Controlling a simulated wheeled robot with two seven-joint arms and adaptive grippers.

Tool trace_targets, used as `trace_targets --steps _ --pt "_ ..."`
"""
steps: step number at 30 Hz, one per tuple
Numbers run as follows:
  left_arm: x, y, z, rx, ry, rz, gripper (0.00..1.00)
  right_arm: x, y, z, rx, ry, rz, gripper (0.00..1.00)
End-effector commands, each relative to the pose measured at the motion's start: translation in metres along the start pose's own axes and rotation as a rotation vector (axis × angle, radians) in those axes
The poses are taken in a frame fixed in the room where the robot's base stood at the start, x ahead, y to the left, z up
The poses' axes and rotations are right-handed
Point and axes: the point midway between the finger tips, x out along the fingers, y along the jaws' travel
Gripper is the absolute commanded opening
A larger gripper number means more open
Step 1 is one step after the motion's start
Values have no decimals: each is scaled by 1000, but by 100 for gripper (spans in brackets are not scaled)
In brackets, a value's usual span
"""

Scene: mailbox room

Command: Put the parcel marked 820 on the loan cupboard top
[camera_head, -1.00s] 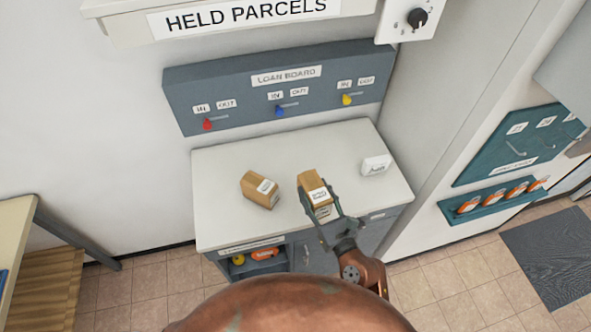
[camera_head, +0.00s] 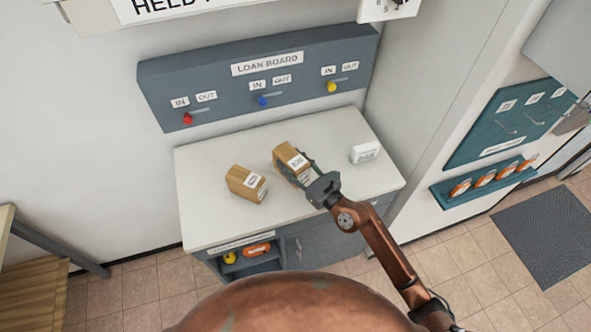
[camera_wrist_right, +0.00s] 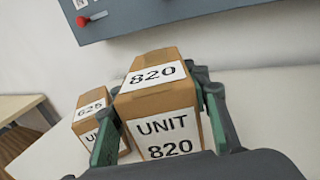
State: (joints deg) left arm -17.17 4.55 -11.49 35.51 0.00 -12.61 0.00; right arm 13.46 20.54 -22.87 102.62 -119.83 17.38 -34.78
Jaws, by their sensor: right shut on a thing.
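The parcel marked 820 (camera_head: 291,158) is a brown box with white labels, over the white loan cupboard top (camera_head: 215,217). My right gripper (camera_head: 306,172) is shut on it. In the right wrist view the parcel (camera_wrist_right: 160,100) is upright between the green fingers, its labels reading 820 and UNIT 820. I cannot tell whether its base touches the top. A second brown parcel (camera_head: 246,183) stands on the cupboard top to its left; in the right wrist view this one (camera_wrist_right: 90,112) reads 625. My left gripper is not in view.
A small white labelled box (camera_head: 365,153) sits on the cupboard top at the right. The grey loan board (camera_head: 225,90) with red, blue and yellow knobs is on the wall behind. The cupboard top's front left is clear.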

Motion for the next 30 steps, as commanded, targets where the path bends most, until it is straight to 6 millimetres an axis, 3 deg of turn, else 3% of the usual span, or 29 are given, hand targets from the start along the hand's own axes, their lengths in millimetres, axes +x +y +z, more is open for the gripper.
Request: trace_targets --steps 1,10,15,29,30 --pt "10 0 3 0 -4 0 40 2 -6 -11 -4 0 0 6" --pt "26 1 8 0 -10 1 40 7 -24 -29 -3 -2 -1 6" --pt "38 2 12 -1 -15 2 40 6 -22 -53 0 -2 0 6" --pt "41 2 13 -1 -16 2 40 6 -21 -59 2 -4 0 6" --pt "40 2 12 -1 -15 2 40 6 -21 -59 1 -1 0 46"
